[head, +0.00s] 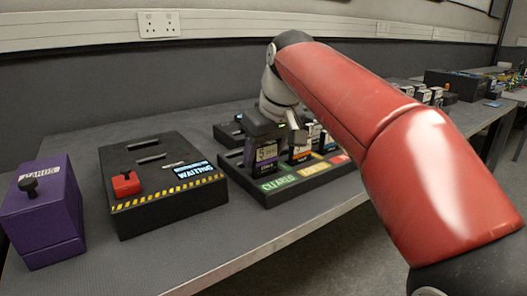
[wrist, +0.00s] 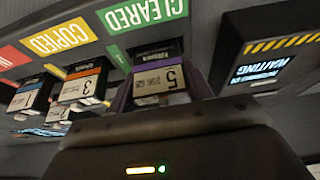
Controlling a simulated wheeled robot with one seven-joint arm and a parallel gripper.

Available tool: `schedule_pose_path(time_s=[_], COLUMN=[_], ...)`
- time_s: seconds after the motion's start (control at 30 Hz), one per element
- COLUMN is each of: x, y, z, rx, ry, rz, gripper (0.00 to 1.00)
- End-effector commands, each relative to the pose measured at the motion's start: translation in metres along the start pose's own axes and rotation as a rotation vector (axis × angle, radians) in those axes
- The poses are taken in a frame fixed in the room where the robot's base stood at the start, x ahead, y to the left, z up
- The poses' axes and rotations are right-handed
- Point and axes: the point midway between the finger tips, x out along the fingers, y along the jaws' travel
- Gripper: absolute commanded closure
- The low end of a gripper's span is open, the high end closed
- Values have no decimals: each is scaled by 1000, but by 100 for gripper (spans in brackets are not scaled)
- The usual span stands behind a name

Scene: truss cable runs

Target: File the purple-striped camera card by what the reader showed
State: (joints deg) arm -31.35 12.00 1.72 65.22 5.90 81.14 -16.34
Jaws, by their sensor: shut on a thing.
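My gripper (head: 268,132) is shut on the purple-striped camera card (head: 266,158), which bears a 5 on its label. The card is upright behind the green CLEARED label of the black sorting tray (head: 318,183). It also shows in the wrist view (wrist: 158,82), in line with the CLEARED label (wrist: 146,14). I cannot tell whether its lower end rests in the tray. The black reader (head: 160,185) stands to the left, with a striped yellow front edge, a red part on top and a lit screen (head: 194,170) reading WAITING.
An orange-striped card (head: 300,153) marked 3 and a blue-striped card (wrist: 30,95) stand in the tray's other lanes, near the yellow COPIED label (wrist: 60,37) and a red label. A purple box (head: 42,212) with a black knob stands at far left. The front bench strip is clear.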

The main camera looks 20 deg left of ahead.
Motion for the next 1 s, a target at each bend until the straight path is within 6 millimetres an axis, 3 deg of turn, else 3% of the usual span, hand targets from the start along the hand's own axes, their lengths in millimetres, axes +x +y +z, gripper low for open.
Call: schedule_pose_path(time_s=[0.87,0.9,1.0], x=[6,6,7], y=[0,0,0], z=[3,3,3], rx=[0,0,0], ry=[0,0,0], rz=[0,0,0], gripper=[76,44,31])
